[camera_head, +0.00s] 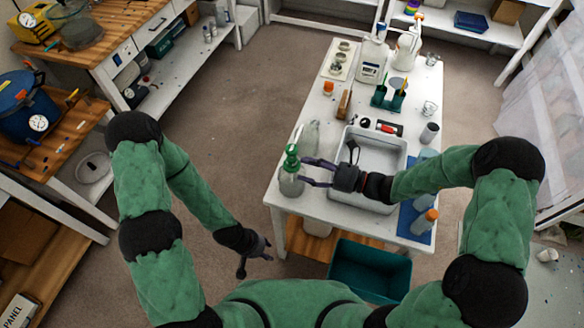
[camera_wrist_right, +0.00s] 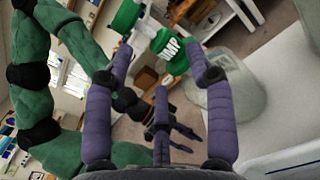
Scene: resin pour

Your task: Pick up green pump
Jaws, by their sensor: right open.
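The green pump (camera_head: 291,160) sits on top of a clear bottle (camera_head: 291,184) at the near left corner of the white table. My right gripper (camera_head: 305,172) is open and reaches in from the right, its fingertips close beside the pump and bottle. In the right wrist view the green pump (camera_wrist_right: 172,52) shows between and beyond the spread purple fingers (camera_wrist_right: 163,65). I cannot tell whether a finger touches it. My left gripper (camera_head: 254,258) hangs low, off the table's near left side, with its fingers spread and empty.
A white sink basin (camera_head: 381,152) lies under my right forearm. A clear bottle (camera_head: 311,135) stands just behind the pump. An orange-capped bottle (camera_head: 425,221) stands on a blue mat at the right. A teal bin (camera_head: 370,270) sits below the table's front edge.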

